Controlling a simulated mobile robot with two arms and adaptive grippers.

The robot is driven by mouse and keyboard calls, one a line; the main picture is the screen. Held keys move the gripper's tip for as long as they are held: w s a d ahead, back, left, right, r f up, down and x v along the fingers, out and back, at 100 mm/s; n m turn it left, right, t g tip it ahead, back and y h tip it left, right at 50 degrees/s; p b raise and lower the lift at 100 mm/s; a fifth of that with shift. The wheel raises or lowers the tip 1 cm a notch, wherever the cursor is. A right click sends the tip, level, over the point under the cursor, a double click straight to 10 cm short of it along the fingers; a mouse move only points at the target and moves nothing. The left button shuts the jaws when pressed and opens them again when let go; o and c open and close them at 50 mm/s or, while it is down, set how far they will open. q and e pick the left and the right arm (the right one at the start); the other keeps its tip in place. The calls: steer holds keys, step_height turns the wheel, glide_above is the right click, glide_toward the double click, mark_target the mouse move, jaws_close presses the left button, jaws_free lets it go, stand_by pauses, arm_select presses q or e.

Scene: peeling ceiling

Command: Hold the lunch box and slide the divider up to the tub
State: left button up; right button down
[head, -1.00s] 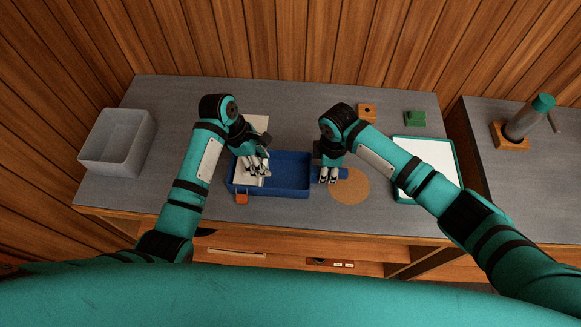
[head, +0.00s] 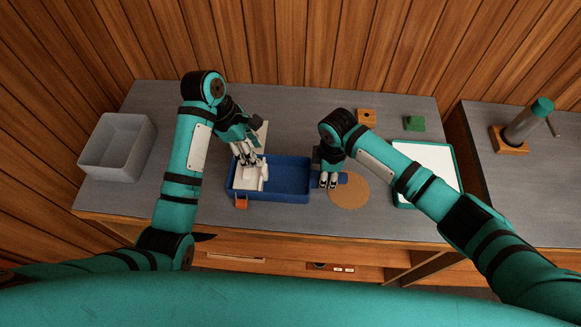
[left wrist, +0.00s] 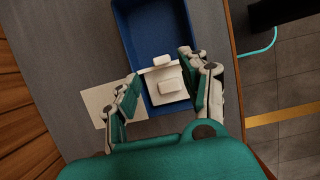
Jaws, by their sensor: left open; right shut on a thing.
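The blue lunch box (head: 288,177) lies on the grey counter. The white tub (head: 248,180) sits in its left end, and the upright white divider (head: 264,172) stands right beside it. In the left wrist view the divider (left wrist: 162,66) appears against the tub (left wrist: 169,87); any small gap is hard to judge. My left gripper (head: 247,160) is open above the box's left end, its fingers apart on either side of the tub in the wrist view. My right gripper (head: 328,181) is shut on the box's right end, partly hiding the part it grips.
A grey bin (head: 117,148) stands at the left. A pale sheet (head: 262,136) lies behind the box. An orange clip (head: 241,201) is at its front left. A round cork mat (head: 350,190) and a green-rimmed white tray (head: 428,160) are on the right.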

arm_select(q)
steer(key=o, duration=0.9)
steer(key=shift+o, duration=0.3)
arm_select(e)
steer(key=c, duration=1)
jaws_free()
steer(key=shift+r, duration=0.1)
